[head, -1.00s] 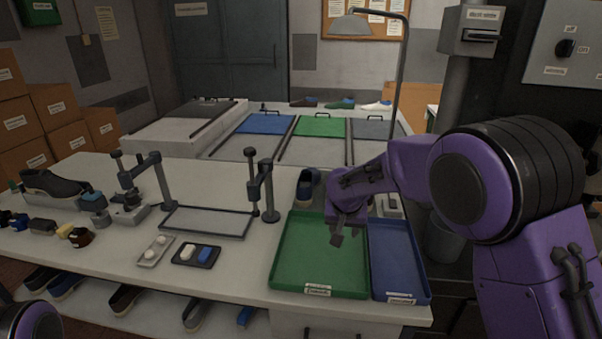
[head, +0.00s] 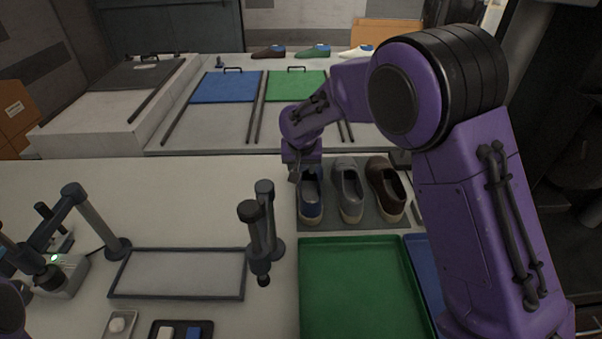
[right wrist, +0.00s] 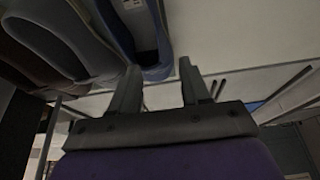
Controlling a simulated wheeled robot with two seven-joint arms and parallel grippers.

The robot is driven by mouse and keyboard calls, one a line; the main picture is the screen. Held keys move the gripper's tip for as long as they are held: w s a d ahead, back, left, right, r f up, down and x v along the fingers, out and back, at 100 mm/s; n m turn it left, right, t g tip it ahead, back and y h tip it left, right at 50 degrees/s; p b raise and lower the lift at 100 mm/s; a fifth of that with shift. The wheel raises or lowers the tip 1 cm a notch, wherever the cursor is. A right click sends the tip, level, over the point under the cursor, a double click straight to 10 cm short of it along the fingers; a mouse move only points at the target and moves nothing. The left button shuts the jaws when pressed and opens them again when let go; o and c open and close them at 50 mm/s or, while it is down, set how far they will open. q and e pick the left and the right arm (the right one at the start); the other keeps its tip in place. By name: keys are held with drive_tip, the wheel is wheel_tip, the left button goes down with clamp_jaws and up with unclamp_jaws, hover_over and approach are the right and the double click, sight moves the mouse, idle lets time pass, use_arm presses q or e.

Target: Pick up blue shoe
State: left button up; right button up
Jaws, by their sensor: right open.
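Nothing is clamped between the fingers. My left gripper is not in view.
A grey shoe (head: 350,205) and a brown shoe (head: 388,205) stand close to the right. A green tray (head: 350,240) lies in front of the mat. A dark post fixture (head: 262,235) stands to the left.

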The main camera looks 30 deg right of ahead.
sight(301, 181)
drive_tip(key=p+x, duration=0.1)
drive_tip(key=x, duration=0.2)
drive_tip(key=p+x, duration=0.1)
drive_tip(key=x, duration=0.2)
drive_tip(key=p+x, duration=0.1)
drive_tip(key=x, duration=0.2)
drive_tip(key=shift+s+a+f, duration=0.2)
drive_tip(key=shift+s+f, duration=0.05)
drive_tip(key=shift+s, duration=0.15)
drive_tip(key=shift+d+f, duration=0.1)
drive_tip(key=shift+f, duration=0.1)
clamp_jaws()
